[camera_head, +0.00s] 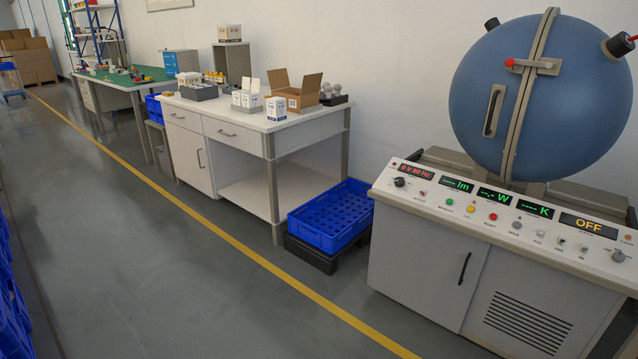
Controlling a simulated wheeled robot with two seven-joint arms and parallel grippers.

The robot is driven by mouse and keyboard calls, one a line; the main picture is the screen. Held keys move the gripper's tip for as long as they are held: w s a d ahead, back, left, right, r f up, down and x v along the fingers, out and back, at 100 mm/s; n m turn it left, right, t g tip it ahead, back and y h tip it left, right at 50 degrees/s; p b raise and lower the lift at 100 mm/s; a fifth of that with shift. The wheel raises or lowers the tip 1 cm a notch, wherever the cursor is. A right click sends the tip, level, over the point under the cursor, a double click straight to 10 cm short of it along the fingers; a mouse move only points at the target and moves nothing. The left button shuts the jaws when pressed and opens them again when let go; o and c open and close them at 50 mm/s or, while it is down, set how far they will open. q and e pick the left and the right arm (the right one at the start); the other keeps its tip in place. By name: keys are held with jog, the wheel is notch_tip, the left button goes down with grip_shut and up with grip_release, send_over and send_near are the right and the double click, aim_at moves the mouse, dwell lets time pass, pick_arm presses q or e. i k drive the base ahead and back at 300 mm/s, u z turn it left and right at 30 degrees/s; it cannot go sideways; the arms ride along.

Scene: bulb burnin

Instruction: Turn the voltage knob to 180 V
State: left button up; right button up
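The console (427,240) with a sloped control panel stands at the right. A small red display (416,171) at the panel's left end seems to read 0 V 50 Hz. A black round knob (399,182) sits just below that display; its label and pointer are too small to read. A grey round knob (618,256) sits at the panel's right end. Neither of my grippers is in view, and nothing touches the panel.
A large blue sphere (570,110) stands behind the panel. Green displays (494,197), an OFF display (588,225) and coloured buttons fill the panel. A blue crate (318,241) sits left of the console beside a white workbench (225,122). The grey floor in front is clear.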

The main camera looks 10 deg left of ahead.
aim_at(399, 181)
jog(key=u, duration=0.85)
jog(key=i, duration=3.15)
jog(key=z, duration=0.6)
